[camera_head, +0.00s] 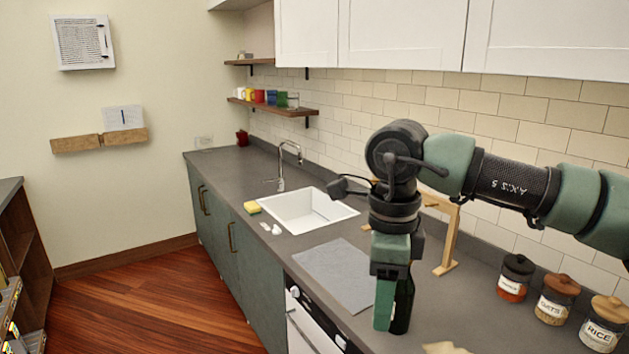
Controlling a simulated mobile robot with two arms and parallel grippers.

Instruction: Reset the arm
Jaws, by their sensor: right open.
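My right arm reaches in from the right side of the head view, across the wall tiles. My right gripper (392,318) hangs down from its wrist over the grey counter (455,314). It is open, and I see nothing held in it. A dark bottle-like shape shows close behind the fingers, mostly hidden by them. I cannot tell whether they touch it. My left gripper is not in view.
A white sink (305,209) with a tap (281,170) and a yellow sponge (252,207) lie farther along the counter. A grey mat (330,268) lies left of the gripper. A wooden stand (448,240) is behind the arm. Labelled jars (556,298) stand at right.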

